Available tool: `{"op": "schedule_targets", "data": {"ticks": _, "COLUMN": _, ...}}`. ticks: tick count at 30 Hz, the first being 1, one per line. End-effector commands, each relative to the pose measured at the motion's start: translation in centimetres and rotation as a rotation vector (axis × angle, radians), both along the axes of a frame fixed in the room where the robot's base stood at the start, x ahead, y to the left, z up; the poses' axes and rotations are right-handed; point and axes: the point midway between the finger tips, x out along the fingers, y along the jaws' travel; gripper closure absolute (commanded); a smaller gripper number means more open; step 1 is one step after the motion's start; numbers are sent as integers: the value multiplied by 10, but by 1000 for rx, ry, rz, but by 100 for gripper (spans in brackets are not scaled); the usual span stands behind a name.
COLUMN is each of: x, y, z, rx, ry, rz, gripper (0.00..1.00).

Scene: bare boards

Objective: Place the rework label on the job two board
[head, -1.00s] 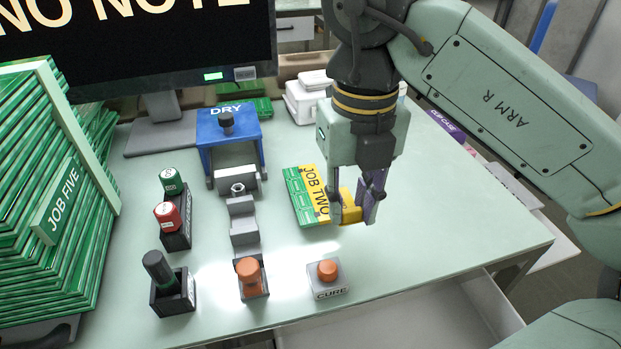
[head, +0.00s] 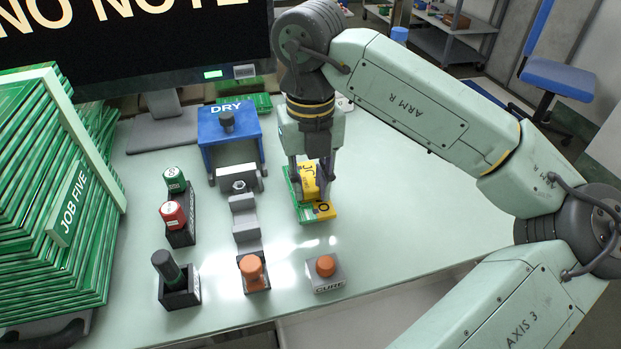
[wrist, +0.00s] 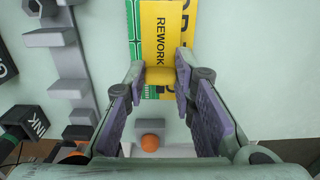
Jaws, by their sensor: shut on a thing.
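My gripper (head: 310,188) is over the job two board (head: 297,208), a green board with a yellow band. In the wrist view my gripper (wrist: 160,74) is shut on the near end of the yellow rework label (wrist: 160,38), which reads REWORK. The label lies over the middle of the board (wrist: 133,30) and hides part of its lettering. Green shows to the label's left and the yellow band to its right. I cannot tell whether the label touches the board.
The blue DRY station (head: 228,135) and grey blocks (head: 244,218) stand left of the board. The orange-topped CURE button (head: 326,272) is in front. Stamps (head: 174,215) and a stack of green JOB FIVE boards (head: 65,210) are further left. The table to the right is clear.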

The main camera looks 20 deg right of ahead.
Motion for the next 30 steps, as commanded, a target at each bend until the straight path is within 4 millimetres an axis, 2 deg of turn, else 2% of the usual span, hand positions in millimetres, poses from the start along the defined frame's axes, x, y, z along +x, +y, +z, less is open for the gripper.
{"op": "schedule_targets", "data": {"ticks": 6, "x": 0, "y": 0, "z": -5, "rx": 0, "ry": 1, "rz": 0, "gripper": 84}}
{"op": "schedule_targets", "data": {"ticks": 7, "x": 0, "y": 0, "z": -5, "rx": 0, "ry": 1, "rz": 0, "gripper": 76}}
{"op": "schedule_targets", "data": {"ticks": 16, "x": 0, "y": 0, "z": -3, "rx": 0, "ry": 1, "rz": 1, "gripper": 56}}
{"op": "schedule_targets", "data": {"ticks": 25, "x": 0, "y": 0, "z": -2, "rx": 0, "ry": 1, "rz": 1, "gripper": 56}}
{"op": "schedule_targets", "data": {"ticks": 30, "x": 0, "y": -1, "z": 11, "rx": -4, "ry": -1, "rz": -1, "gripper": 56}}
